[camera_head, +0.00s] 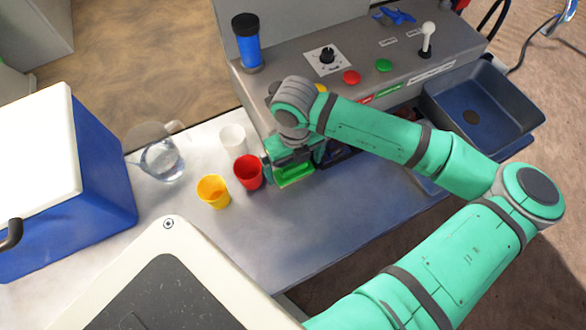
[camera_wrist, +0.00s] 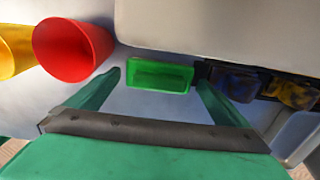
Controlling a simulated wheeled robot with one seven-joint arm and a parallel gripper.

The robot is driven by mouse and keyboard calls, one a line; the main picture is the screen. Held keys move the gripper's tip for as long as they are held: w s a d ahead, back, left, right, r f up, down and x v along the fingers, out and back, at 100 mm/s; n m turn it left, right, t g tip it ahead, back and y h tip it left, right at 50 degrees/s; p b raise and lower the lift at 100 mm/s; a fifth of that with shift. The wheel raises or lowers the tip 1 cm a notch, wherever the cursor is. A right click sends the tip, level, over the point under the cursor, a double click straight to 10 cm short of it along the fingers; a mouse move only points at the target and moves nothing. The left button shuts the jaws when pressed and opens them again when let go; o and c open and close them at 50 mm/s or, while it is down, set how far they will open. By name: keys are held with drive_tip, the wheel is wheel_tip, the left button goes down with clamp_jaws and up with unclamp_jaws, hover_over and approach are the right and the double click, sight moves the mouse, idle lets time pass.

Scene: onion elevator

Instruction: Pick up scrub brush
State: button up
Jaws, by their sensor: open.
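A bright green rectangular block (camera_wrist: 158,76) lies on the counter in the wrist view, between and just beyond the two fingertips. It also shows in the head view (camera_head: 294,176), partly hidden under my gripper. It may be the scrub brush, but its bristles or handle do not show, so I cannot tell. My gripper (camera_wrist: 160,84) is open and empty, pointing toward the green block. To its right in the wrist view lie a dark blue item (camera_wrist: 236,82) and a dark item with yellow (camera_wrist: 292,92), beside the grey console.
Red cup (camera_head: 248,172), yellow cup (camera_head: 213,191) and white cup (camera_head: 233,139) stand left of my gripper. A clear pitcher (camera_head: 162,158) and blue-white cooler (camera_head: 92,165) stand farther left. The console (camera_head: 290,62) is close behind; a sink (camera_head: 480,107) is right. The front counter is clear.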

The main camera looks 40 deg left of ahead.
sight(294, 165)
drive_tip(key=shift+s+a, duration=0.1)
drive_tip(key=c, duration=1)
drive_tip(key=shift+r, duration=0.15)
drive_tip(key=shift+r, duration=0.35)
wheel_tip(294, 165, up, 9)
drive_tip(key=shift+r, duration=0.1)
drive_tip(key=o, duration=0.6)
drive_tip(key=shift+c, duration=0.2)
drive_tip(key=c, duration=0.4)
